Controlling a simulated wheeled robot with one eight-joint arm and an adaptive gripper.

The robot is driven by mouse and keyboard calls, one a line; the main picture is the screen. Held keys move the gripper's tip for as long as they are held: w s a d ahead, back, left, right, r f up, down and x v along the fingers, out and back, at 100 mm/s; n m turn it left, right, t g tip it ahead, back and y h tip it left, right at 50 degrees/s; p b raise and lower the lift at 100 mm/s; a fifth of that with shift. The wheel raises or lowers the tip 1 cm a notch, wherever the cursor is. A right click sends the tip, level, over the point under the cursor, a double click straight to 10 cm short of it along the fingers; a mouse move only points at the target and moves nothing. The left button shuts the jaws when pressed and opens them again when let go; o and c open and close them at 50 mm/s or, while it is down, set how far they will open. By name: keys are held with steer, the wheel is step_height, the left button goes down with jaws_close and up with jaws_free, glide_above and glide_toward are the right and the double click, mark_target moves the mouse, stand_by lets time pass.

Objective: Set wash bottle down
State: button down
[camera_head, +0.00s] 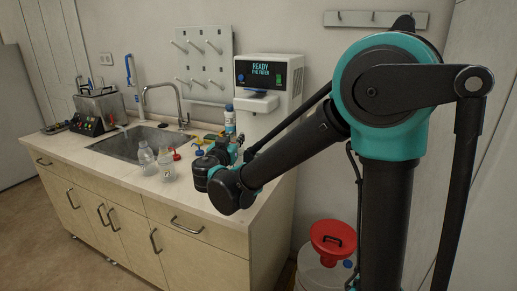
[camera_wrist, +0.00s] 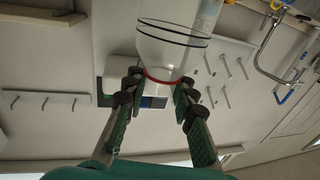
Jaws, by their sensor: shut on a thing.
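In the wrist view, which is upside down, my gripper (camera_wrist: 158,82) is shut on the neck of the clear wash bottle (camera_wrist: 172,50). The bottle has a red ring at the neck and a dark line around its body. It is roughly upright, body downward. Its base is out of frame, so I cannot tell whether it touches the counter. In the head view my gripper (camera_head: 233,148) is over the right part of the counter (camera_head: 185,200), in front of the white instrument. The held bottle is largely hidden there by my wrist.
Two clear bottles (camera_head: 147,160) stand near the sink (camera_head: 130,145), with small red- and yellow-topped items beside them. A blue-capped bottle (camera_head: 230,121) stands by the white instrument (camera_head: 280,100).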

steer(key=w+d, duration=0.3)
steer(key=w, duration=0.4)
steer(key=w+d, duration=0.3)
steer(key=w, duration=0.5)
step_height(320, 180, down, 7)
steer(key=shift+a, duration=0.35)
steer(key=shift+s+f, duration=0.1)
steer(key=c, duration=1.3)
jaws_free()
steer(key=shift+o, duration=0.2)
